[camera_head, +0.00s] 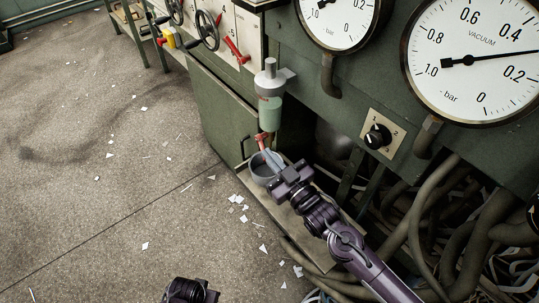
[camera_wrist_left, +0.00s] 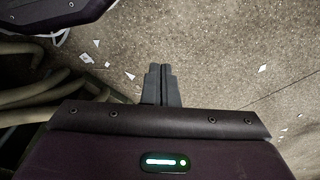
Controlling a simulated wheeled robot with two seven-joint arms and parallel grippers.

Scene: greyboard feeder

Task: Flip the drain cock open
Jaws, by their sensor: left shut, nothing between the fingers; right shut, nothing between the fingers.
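The red drain cock (camera_head: 262,138) sits at the bottom of a filter bowl (camera_head: 270,112) with greenish liquid, on the front of the green machine. My right gripper (camera_head: 268,154) is shut and empty. Its fingertips are just below the cock, close to it; I cannot tell whether they touch. A grey cup (camera_head: 258,174) stands under the cock, partly hidden behind my right gripper. My left gripper shows in the left wrist view (camera_wrist_left: 162,70), shut and empty above the floor. Only part of its body shows at the bottom of the head view.
Two vacuum gauges (camera_head: 478,60) and a black rotary knob (camera_head: 377,137) are on the panel. Thick hoses (camera_head: 440,225) fill the lower right. Handwheels (camera_head: 207,30) and a red lever (camera_head: 237,50) are at the upper left. Open floor with paper scraps lies left.

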